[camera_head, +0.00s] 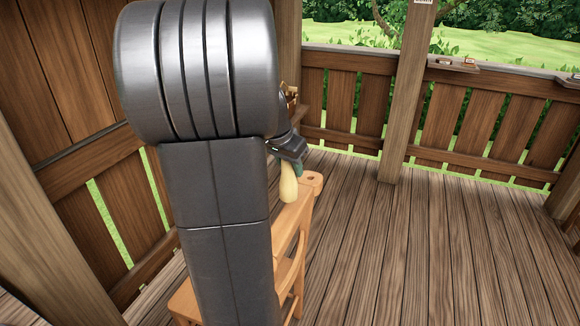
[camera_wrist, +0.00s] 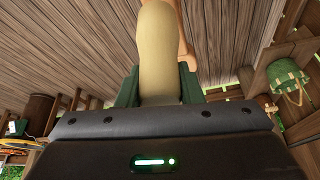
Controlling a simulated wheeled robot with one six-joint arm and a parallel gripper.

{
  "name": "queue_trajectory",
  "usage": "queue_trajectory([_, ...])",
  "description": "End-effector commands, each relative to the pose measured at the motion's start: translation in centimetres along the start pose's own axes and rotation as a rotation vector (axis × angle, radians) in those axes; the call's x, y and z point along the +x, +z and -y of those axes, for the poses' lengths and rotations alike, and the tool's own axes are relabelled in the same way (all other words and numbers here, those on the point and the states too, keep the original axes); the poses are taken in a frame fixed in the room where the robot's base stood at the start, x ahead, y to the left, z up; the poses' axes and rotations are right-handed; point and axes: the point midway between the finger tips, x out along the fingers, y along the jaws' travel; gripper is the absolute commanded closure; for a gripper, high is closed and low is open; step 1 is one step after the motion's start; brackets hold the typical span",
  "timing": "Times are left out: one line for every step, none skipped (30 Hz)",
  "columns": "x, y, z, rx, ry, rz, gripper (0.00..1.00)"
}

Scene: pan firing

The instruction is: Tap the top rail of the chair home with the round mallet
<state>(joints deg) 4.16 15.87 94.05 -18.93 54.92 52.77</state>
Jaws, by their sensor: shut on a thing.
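The wooden chair (camera_head: 284,275) stands on the deck, largely hidden behind my arm in the head view. The right end of its top rail (camera_head: 312,181) shows, with a small dark hole in it. My gripper (camera_head: 293,163) is at that rail end, just to its left in the picture. It is shut on the pale yellow handle (camera_head: 289,185) of what is likely the round mallet; the handle also fills the middle of the wrist view (camera_wrist: 158,50), between the green fingers (camera_wrist: 160,88). The mallet's head is hidden. I cannot tell whether mallet and rail touch.
Wooden railings (camera_head: 463,118) and a post (camera_head: 405,100) bound the deck. A plank wall (camera_head: 75,80) stands close on the left. The deck floor (camera_head: 420,260) to the right is clear. A green bucket (camera_wrist: 287,76) shows in the wrist view.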

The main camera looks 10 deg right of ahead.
Motion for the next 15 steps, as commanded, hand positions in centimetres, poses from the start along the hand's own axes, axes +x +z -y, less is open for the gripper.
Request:
queue_trajectory([0.0, 0.0, 0.0, 0.000, 0.000, -0.001, 1.00])
queue_trajectory([0.0, 0.0, 0.0, 0.000, 0.000, -0.001, 1.00])
queue_trajectory([0.1, 0.0, 0.0, 0.000, 0.000, -0.001, 1.00])
queue_trajectory([0.1, 0.1, 0.0, 0.000, 0.000, -0.001, 1.00])
queue_trajectory([0.3, 0.1, 0.0, 0.000, 0.000, -0.001, 1.00])
queue_trajectory([0.6, 0.2, 0.0, -0.001, 0.000, -0.001, 1.00])
queue_trajectory([0.9, 0.4, 0.0, -0.001, 0.000, 0.000, 1.00])
queue_trajectory([1.3, 0.5, 0.0, -0.001, 0.000, 0.000, 1.00])
queue_trajectory([1.9, 0.8, 0.0, -0.001, 0.001, 0.000, 1.00])
queue_trajectory([2.4, 1.0, 0.0, -0.001, 0.001, 0.000, 1.00])
queue_trajectory([2.9, 1.2, 0.0, -0.001, 0.001, 0.000, 1.00])
queue_trajectory([3.6, 1.5, 0.0, -0.001, 0.001, 0.000, 1.00])
queue_trajectory([4.1, 1.7, 0.0, -0.001, 0.000, 0.000, 1.00])
queue_trajectory([4.6, 1.9, 0.0, -0.001, 0.000, 0.000, 1.00])
queue_trajectory([5.3, 2.2, 0.0, -0.001, 0.000, -0.001, 1.00])
